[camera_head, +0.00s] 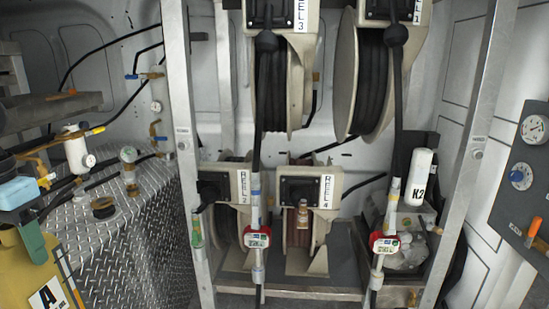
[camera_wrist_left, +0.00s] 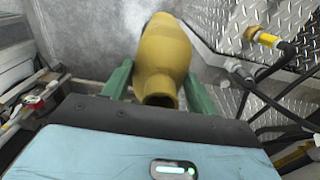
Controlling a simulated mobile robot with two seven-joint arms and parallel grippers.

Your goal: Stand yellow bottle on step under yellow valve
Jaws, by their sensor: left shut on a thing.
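The yellow bottle (camera_head: 18,268) is at the lower left of the head view, with a white label marked A; its lower part is cut off. My left gripper (camera_head: 37,243) points down over it, green fingers shut on its upper part. In the left wrist view the bottle (camera_wrist_left: 163,62) lies between the green fingers (camera_wrist_left: 160,88), open neck toward the palm. A valve with a yellow handle (camera_head: 96,130) is above the diamond-plate step (camera_head: 130,235), right of and above the bottle. My right gripper is not in view.
Brass fittings (camera_head: 128,165), black hoses and a black cap (camera_head: 103,207) crowd the diamond-plate top. A metal frame post (camera_head: 183,150) stands to its right, with hose reels (camera_head: 275,80) behind. A gauge panel (camera_head: 525,170) is at far right.

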